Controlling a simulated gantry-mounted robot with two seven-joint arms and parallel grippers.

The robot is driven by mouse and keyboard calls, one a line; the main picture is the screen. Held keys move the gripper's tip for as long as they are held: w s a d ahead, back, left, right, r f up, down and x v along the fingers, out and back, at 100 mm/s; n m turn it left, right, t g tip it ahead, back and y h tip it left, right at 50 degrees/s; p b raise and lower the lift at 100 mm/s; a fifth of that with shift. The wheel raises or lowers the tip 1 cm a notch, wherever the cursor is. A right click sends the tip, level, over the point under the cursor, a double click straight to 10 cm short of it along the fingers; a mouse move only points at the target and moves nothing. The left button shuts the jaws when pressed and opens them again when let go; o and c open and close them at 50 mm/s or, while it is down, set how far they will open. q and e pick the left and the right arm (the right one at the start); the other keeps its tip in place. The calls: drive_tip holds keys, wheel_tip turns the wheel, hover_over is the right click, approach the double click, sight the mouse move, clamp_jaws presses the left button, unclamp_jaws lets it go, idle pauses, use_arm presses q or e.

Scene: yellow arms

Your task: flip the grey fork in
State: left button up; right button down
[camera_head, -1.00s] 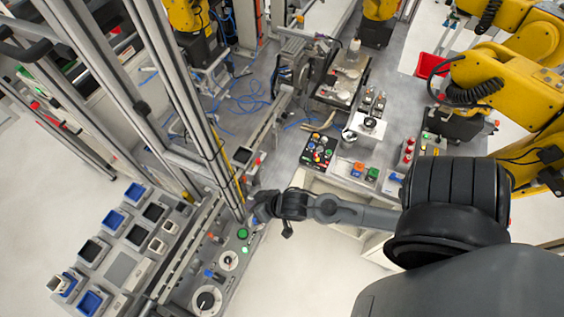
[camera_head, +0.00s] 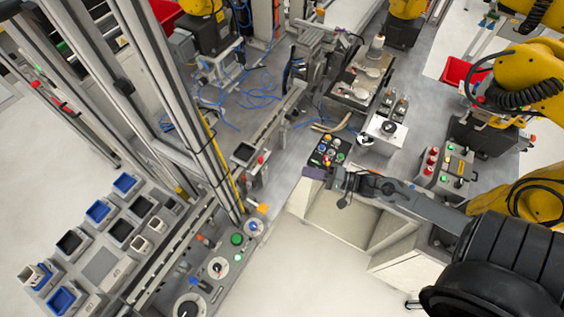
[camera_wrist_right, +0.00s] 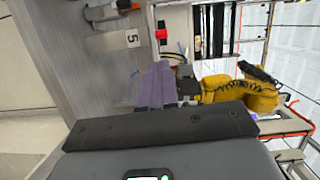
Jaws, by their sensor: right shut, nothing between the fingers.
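My right gripper (camera_head: 314,172) reaches in from the right in the head view. Its purple-grey fingers are shut and empty, beside the near edge of a black button box. In the right wrist view the shut fingers (camera_wrist_right: 156,86) point away from the camera. I cannot pick out the grey fork for sure in either view. My left gripper is not in view.
The black button box (camera_head: 328,153) has several coloured buttons. A stack-light box (camera_head: 446,166) stands right of it, near yellow robot arms (camera_head: 536,82). A panel with a green button (camera_head: 237,239) lies at lower left. A grey post (camera_head: 180,110) rises left.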

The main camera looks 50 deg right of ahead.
drive_tip(key=shift+s+d, duration=0.25)
drive_tip(key=shift+d, duration=0.2)
drive_tip(key=b, duration=0.9)
approach(263, 161)
drive_tip(key=x, duration=0.5)
drive_tip(key=shift+w+f, duration=0.2)
drive_tip(key=shift+w, duration=0.1)
drive_tip(key=shift+w+a+r+b, duration=0.1)
drive_tip(key=shift+w+a+b, duration=0.2)
drive_tip(key=shift+w+b, duration=0.3)
